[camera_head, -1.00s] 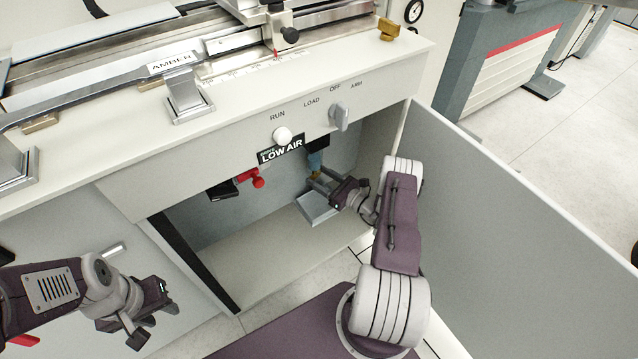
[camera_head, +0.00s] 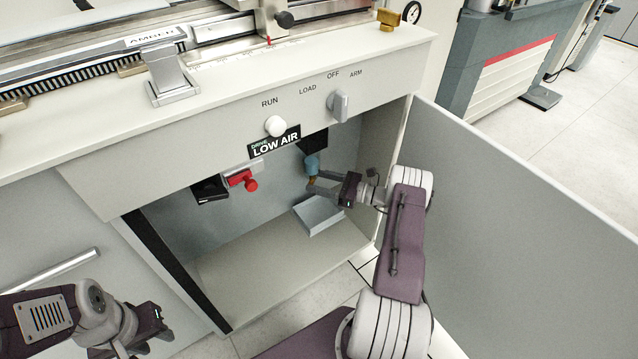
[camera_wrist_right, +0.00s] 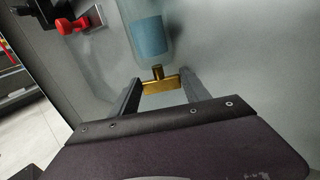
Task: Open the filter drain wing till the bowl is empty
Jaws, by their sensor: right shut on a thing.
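The filter bowl (camera_head: 312,164) hangs under the dark mount inside the open cabinet. In the right wrist view the bowl (camera_wrist_right: 149,37) is clear, with a blue lower part. The brass drain wing (camera_wrist_right: 160,85) sits under it. My right gripper (camera_head: 317,187) reaches into the cabinet below the bowl. In the right wrist view its two fingers (camera_wrist_right: 163,90) stand either side of the wing and are shut on it. A grey tray (camera_head: 318,216) stands on the cabinet floor below. My left gripper (camera_head: 130,345) is low at the left, outside the cabinet; its fingertips are unclear.
The open door (camera_head: 510,200) stands right of my right arm. The cabinet floor (camera_head: 240,270) is otherwise clear.

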